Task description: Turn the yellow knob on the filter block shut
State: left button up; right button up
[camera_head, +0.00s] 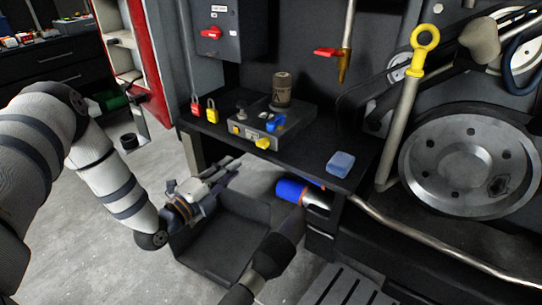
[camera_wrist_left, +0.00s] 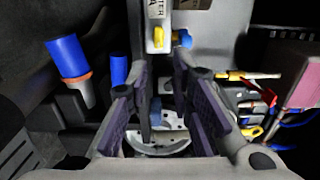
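The filter block (camera_head: 256,128) is a grey box on the dark bench, with a brown cylinder at its back. A yellow knob (camera_head: 262,143) sticks out at its front edge, close to a blue handle (camera_head: 276,122). A smaller yellow part shows farther left on the block. My left gripper (camera_head: 232,168) is below and left of the knob, apart from it. In the left wrist view the gripper (camera_wrist_left: 162,105) is open and empty; the yellow knob (camera_wrist_left: 158,37) and blue handle (camera_wrist_left: 184,38) lie beyond its fingertips. My right gripper is not clearly seen.
Red and yellow padlocks (camera_head: 211,110) stand on the bench left of the block. A light blue box (camera_head: 340,163) lies at its right. A blue cylinder with an orange ring (camera_head: 290,190) is under the bench edge, above a dark open bin (camera_head: 215,255).

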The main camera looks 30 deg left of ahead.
aim_at(260, 146)
pick_arm(q)
jog(key=w, duration=0.4)
jog(key=w+b, duration=0.1)
jog(key=w, duration=0.2)
jog(key=w+b, duration=0.1)
jog(key=w, duration=0.3)
jog(key=shift+w+d+f, duration=0.2)
jog(key=shift+w+d, duration=0.1)
jog(key=shift+w+r, duration=0.1)
jog(key=shift+r, duration=0.05)
pick_arm(e)
jog(key=shift+s+a+f+g, duration=0.15)
jog(key=shift+s+f+g, duration=0.25)
jog(key=shift+s+f, duration=0.7)
pick_arm(q)
grip_shut()
pick_arm(e)
jog(key=shift+w, duration=0.15)
